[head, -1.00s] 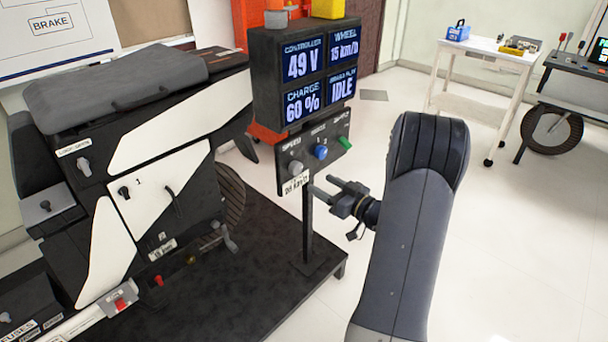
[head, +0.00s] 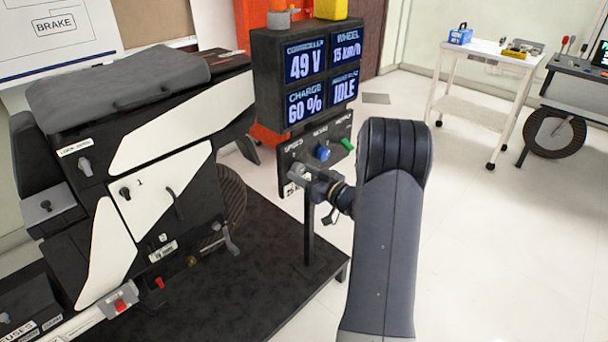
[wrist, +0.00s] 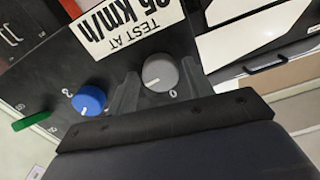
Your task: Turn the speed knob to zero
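The grey speed knob (wrist: 160,72) is on the dark control panel (wrist: 50,62), under the label SPEED in the head view. In the wrist view its white pointer mark points down-left, and a printed 0 lies just below the knob. My gripper (wrist: 160,80) has one finger on each side of the knob, with narrow gaps apparent; firm contact cannot be made out. In the head view my gripper (head: 306,176) reaches the panel's lower left and partly covers the knob. The display (head: 346,52) above reads WHEEL 15 km/h.
A blue knob (wrist: 89,100) and a green switch (wrist: 33,121) sit beside the speed knob on the same panel. A white TEST AT label (wrist: 132,28) is close to it. The motorbike-like rig (head: 160,140) stands left.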

